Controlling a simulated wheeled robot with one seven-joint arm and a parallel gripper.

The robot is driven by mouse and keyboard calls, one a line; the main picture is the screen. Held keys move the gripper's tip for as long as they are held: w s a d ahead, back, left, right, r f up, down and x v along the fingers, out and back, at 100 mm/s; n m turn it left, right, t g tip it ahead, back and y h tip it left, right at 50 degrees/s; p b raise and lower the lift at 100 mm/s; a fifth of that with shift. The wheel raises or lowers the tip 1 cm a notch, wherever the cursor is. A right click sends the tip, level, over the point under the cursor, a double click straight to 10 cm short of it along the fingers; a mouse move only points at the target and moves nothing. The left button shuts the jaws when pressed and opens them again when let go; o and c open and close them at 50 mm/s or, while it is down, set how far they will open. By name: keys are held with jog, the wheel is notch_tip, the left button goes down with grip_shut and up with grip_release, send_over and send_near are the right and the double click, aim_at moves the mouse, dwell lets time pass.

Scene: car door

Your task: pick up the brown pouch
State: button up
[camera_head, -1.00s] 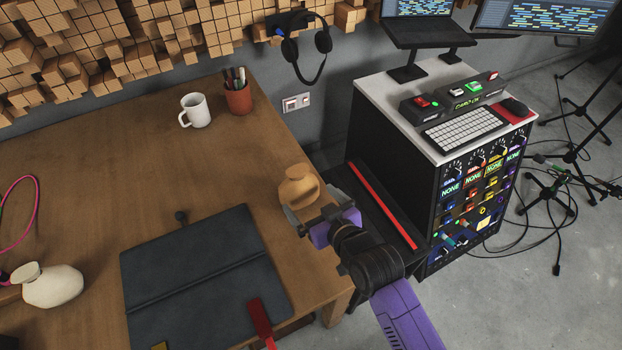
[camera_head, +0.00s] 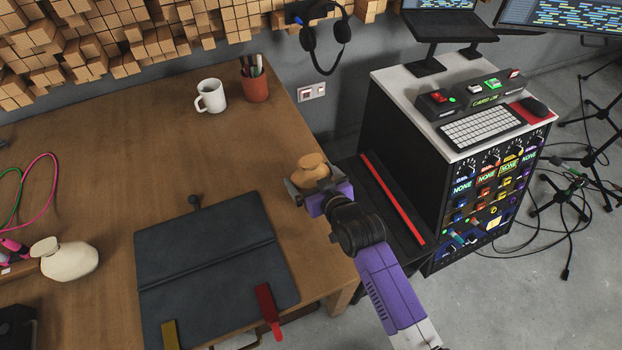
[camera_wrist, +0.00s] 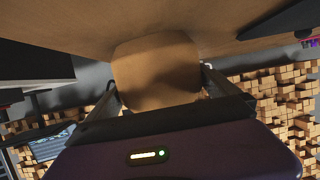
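The brown pouch (camera_head: 311,168) is a rounded tan shape with a narrower top, at the right edge of the wooden table. My gripper (camera_head: 318,187) is at the pouch, with one finger on each side of it. In the wrist view the pouch (camera_wrist: 157,72) fills the space between the fingers of my gripper (camera_wrist: 160,88). A small gap seems to show beside the right finger, and firm contact is not visible. The fingers look open around the pouch. The pouch's lower part is partly hidden by my gripper.
A dark folder (camera_head: 210,255) lies left of the pouch, with red (camera_head: 267,305) and yellow (camera_head: 170,334) tags. A black rack cabinet (camera_head: 400,150) stands close on the right.

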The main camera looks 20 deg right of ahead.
jog(key=c, duration=1.1)
jog(key=shift+c, duration=0.3)
jog(key=shift+r, duration=0.2)
